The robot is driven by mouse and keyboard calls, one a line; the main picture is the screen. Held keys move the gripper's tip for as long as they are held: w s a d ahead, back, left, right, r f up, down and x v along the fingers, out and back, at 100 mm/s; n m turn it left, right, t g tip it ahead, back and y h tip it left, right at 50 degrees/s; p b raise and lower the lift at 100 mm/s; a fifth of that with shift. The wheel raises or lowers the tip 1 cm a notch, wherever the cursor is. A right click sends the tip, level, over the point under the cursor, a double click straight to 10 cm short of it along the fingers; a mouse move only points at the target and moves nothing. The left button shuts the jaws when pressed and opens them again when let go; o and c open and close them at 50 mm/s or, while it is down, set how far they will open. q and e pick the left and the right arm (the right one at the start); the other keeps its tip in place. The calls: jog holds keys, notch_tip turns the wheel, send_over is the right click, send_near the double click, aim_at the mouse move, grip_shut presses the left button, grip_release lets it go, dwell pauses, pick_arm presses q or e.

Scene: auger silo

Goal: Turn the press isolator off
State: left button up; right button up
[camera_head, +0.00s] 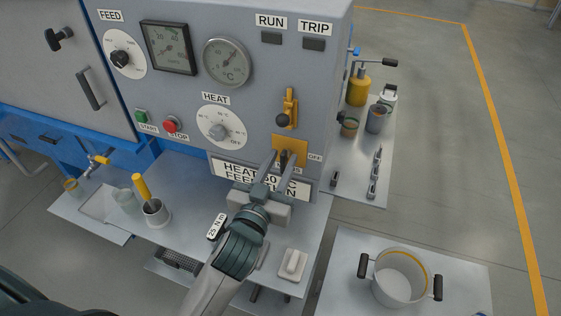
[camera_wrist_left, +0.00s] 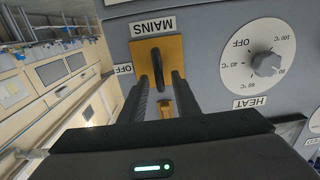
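The isolator is a black handle (camera_wrist_left: 158,68) on a yellow plate (camera_wrist_left: 146,52) marked MAINS, with an OFF label at its side. The handle stands upright, not toward OFF. In the head view the plate (camera_head: 302,149) sits low on the grey press panel, with OFF on its right. My left gripper (camera_head: 284,160) is at the plate; its fingers (camera_wrist_left: 163,92) are apart on either side of the handle. Whether they touch it I cannot tell. They partly hide the handle and plate. My right gripper is not in view.
A yellow lever with a black knob (camera_head: 283,120) is just above the plate. The heat dial (camera_head: 221,128) is to the left. The RUN (camera_head: 271,37) and TRIP (camera_head: 314,44) lamps look dark. A pot (camera_head: 400,279) stands on the lower right table; a cup (camera_head: 155,213) is on the left shelf.

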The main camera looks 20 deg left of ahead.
pick_arm(q)
grip_shut()
jog(key=shift+d+m+p, duration=0.1)
jog(key=shift+m+p, duration=0.2)
jog(key=m+p, duration=0.2)
jog(key=m, duration=0.1)
jog(key=shift+d+r, duration=0.1)
jog(key=shift+d, duration=0.1)
jog(key=m+p, duration=0.2)
jog(key=m, duration=0.2)
jog(key=f+m+p, duration=0.1)
jog(key=m+p, duration=0.1)
jog(key=m, duration=0.3)
jog(key=d+f+m+p, duration=0.1)
jog(key=m+p, duration=0.1)
jog(key=m, duration=0.3)
jog(key=shift+d, duration=0.1)
jog(key=shift+m, duration=0.3)
